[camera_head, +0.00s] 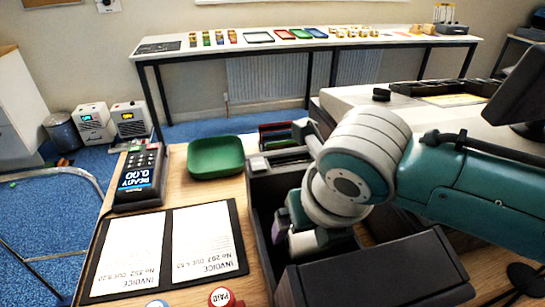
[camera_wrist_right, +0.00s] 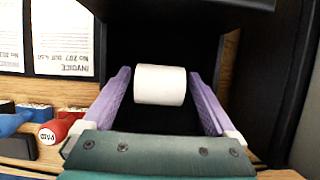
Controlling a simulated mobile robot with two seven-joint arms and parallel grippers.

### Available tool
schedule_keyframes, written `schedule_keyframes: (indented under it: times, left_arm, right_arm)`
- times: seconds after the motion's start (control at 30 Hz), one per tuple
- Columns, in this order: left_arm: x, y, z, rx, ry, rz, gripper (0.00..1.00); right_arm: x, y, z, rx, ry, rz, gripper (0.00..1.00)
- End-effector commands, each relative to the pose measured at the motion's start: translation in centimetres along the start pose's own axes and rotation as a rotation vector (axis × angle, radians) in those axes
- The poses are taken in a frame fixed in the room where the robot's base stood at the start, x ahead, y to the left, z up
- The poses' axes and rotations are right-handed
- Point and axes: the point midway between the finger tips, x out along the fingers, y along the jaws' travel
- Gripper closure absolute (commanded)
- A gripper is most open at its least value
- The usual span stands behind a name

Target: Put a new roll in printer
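The printer (camera_head: 258,192) is a dark grey box on the wooden counter. Its lid (camera_head: 375,272) stands open on the near side. My right gripper (camera_head: 287,226) reaches down into the open printer, its fingers partly hidden by my own wrist in the head view. In the right wrist view, a white paper roll (camera_wrist_right: 160,85) lies in the dark bay, between the purple fingers of my right gripper (camera_wrist_right: 159,75). The fingers are apart, with a gap on each side of the roll. My left gripper is not in view.
Left of the printer are a green bowl (camera_head: 215,157), a card terminal (camera_head: 140,178) and a black board with two invoices (camera_head: 203,242). A red PAID stamp (camera_head: 221,297) is at the near edge. A long table (camera_head: 180,54) with small goods stands behind.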

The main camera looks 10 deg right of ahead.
Motion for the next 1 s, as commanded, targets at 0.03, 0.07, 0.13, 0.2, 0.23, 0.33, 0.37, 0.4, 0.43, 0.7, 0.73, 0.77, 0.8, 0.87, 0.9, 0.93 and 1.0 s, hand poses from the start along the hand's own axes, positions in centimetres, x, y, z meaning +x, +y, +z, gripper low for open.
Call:
schedule_keyframes:
  times: [0.03, 0.07, 0.13, 0.2, 0.23, 0.33, 0.37, 0.4, 0.43, 0.7, 0.73, 0.77, 0.8, 0.87, 0.9, 0.93, 1.0]
  left_arm:
    - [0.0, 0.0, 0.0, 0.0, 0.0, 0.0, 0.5]
    - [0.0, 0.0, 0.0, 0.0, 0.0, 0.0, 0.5]
    - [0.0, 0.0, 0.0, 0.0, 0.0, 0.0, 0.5]
    - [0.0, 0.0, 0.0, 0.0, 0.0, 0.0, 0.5]
    - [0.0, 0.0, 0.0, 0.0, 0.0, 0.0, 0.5]
    - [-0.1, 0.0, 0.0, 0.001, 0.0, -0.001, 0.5]
    - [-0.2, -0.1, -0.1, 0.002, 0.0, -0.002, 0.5]
    - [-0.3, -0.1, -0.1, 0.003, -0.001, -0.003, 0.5]
    - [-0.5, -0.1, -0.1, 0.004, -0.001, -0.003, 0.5]
    - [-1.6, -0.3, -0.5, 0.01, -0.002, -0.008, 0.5]
    - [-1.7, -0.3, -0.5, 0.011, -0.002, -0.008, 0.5]
    - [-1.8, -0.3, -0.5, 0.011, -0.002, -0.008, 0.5]
    - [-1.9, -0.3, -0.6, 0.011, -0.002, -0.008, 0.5]
    - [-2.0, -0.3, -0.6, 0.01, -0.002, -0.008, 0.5]
    - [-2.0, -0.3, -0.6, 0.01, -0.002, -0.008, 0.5]
    - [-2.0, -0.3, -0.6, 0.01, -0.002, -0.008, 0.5]
    - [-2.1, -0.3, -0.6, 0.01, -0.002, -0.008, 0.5]
  right_arm:
    - [0.0, 0.0, 0.0, 0.0, 0.0, 0.0, 0.01]
    - [0.0, 0.0, 0.0, 0.0, 0.0, 0.0, 0.0]
    - [0.0, 0.0, 0.0, 0.0, 0.0, 0.0, 0.0]
    - [0.0, 0.0, 0.0, 0.0, 0.0, 0.0, 0.0]
    - [0.0, 0.0, 0.0, 0.0, 0.001, 0.0, 0.0]
    - [-0.2, 0.0, 0.0, 0.0, 0.0, 0.0, 0.0]
    - [-0.5, 0.0, 0.0, 0.0, 0.0, 0.0, 0.0]
    - [-0.8, 0.0, 0.1, 0.0, -0.001, 0.0, 0.0]
    - [-1.2, -0.1, 0.1, 0.0, -0.001, 0.0, 0.0]
    - [-6.1, 0.0, 0.1, -0.002, -0.003, 0.001, 0.0]
    - [-6.7, 0.0, 0.1, -0.002, -0.003, 0.001, 0.0]
    - [-7.2, 0.0, 0.1, -0.002, -0.002, 0.001, 0.0]
    - [-7.8, 0.0, 0.1, -0.002, -0.003, 0.001, 0.0]
    - [-8.6, 0.0, 0.1, -0.002, -0.003, 0.001, 0.0]
    - [-9.0, 0.0, 0.1, -0.001, -0.001, 0.001, 0.0]
    - [-9.3, 0.0, 0.1, 0.0, -0.001, 0.001, 0.0]
    - [-9.7, 0.0, 0.0, 0.0, 0.0, 0.0, 0.0]
